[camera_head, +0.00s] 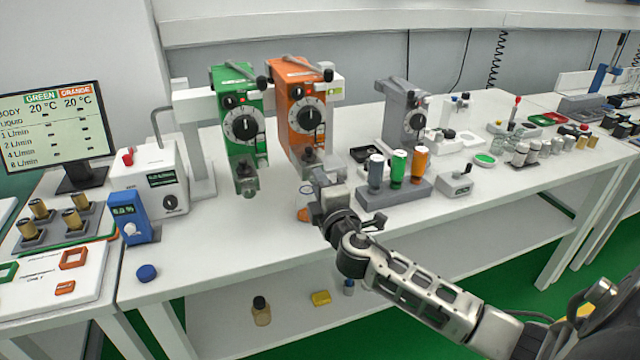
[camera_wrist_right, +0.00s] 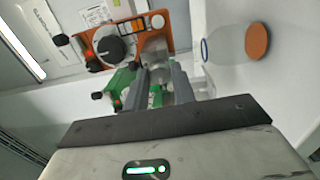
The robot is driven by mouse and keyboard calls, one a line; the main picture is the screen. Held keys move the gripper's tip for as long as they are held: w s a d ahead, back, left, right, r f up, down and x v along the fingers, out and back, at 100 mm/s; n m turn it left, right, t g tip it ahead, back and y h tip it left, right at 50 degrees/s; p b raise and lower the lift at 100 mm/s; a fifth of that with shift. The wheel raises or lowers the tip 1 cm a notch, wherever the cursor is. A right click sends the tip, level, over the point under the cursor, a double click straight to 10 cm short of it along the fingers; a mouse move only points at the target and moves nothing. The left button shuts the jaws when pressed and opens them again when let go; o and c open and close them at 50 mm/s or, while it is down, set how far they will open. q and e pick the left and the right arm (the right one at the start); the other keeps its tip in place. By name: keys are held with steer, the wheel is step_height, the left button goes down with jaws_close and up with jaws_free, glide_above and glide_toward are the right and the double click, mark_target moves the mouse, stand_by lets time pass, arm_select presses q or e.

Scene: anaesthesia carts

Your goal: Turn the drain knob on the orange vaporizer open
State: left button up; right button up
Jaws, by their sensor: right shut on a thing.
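The orange vaporizer (camera_head: 288,92) hangs on a white rail, with its black dial (camera_head: 308,117) facing front. It also shows in the right wrist view (camera_wrist_right: 127,32). My right gripper (camera_head: 318,178) is at the low front end of this vaporizer. In the right wrist view the fingers (camera_wrist_right: 168,82) are close together just below its grey lower part (camera_wrist_right: 155,48). The gripper is shut on what appears to be the drain knob, which the fingers hide. Whether the knob is turned cannot be seen. My left gripper is in neither view.
A green vaporizer (camera_head: 238,105) hangs just left. A clear bottle with an orange end (camera_wrist_right: 257,41) is beside the gripper. A grey rack (camera_head: 392,192) with coloured-cap bottles stands close to its right. The table's front left is mostly clear.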

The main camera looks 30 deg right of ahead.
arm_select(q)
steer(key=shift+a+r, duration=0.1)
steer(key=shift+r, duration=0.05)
arm_select(e)
steer(key=shift+n, duration=1.2)
steer(key=o, duration=1)
steer(key=shift+s, duration=0.1)
arm_select(q)
steer(key=b, duration=0.1)
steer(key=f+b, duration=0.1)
steer(key=b, duration=0.1)
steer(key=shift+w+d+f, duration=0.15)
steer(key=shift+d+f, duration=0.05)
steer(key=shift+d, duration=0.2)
arm_select(e)
steer(key=v, duration=1.5)
steer(key=shift+s+a+f, duration=0.15)
steer(key=shift+s+f, duration=0.05)
steer(key=shift+s, duration=0.2)
